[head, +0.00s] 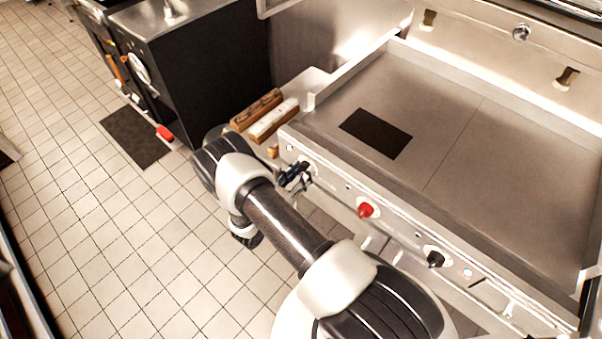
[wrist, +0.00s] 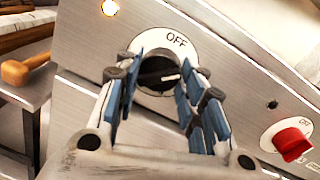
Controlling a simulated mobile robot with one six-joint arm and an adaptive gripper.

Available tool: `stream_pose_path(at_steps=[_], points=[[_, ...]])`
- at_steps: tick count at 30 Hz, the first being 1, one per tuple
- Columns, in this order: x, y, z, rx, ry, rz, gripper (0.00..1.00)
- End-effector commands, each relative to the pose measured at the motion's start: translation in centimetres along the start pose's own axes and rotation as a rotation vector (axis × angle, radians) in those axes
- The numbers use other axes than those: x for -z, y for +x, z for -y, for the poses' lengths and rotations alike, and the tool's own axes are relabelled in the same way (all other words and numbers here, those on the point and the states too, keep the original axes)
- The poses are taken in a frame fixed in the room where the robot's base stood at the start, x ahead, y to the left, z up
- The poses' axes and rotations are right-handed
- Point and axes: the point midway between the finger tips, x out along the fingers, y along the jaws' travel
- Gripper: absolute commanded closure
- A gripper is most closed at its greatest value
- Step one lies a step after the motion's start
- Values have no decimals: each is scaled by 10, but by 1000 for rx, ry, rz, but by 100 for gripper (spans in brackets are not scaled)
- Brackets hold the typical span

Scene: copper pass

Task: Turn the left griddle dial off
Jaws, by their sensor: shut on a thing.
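The left griddle dial (wrist: 155,68) is a black knob on a white round plate with "OFF" printed at its top, on the griddle's steel front panel. A pale line on the knob runs roughly sideways in the wrist view, not up at the "OFF" mark. My gripper (wrist: 159,82) has its blue-padded fingers on both sides of the knob and is shut on it. In the head view my gripper (head: 296,176) is at the left end of the panel and mostly hides the dial.
A red dial (head: 366,210) and another black dial (head: 435,259) sit farther right on the panel. The griddle plate (head: 465,150) lies above, with a dark rectangle on it. A wooden-handled tool (wrist: 25,68) is close on the left. Tiled floor is open at left.

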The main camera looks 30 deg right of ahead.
Motion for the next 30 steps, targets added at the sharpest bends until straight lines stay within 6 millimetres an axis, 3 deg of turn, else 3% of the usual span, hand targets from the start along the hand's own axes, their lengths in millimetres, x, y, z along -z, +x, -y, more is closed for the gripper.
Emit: stream_pose_path(at_steps=[30], points=[[-3,0,1,-14,-747,-62,87]])
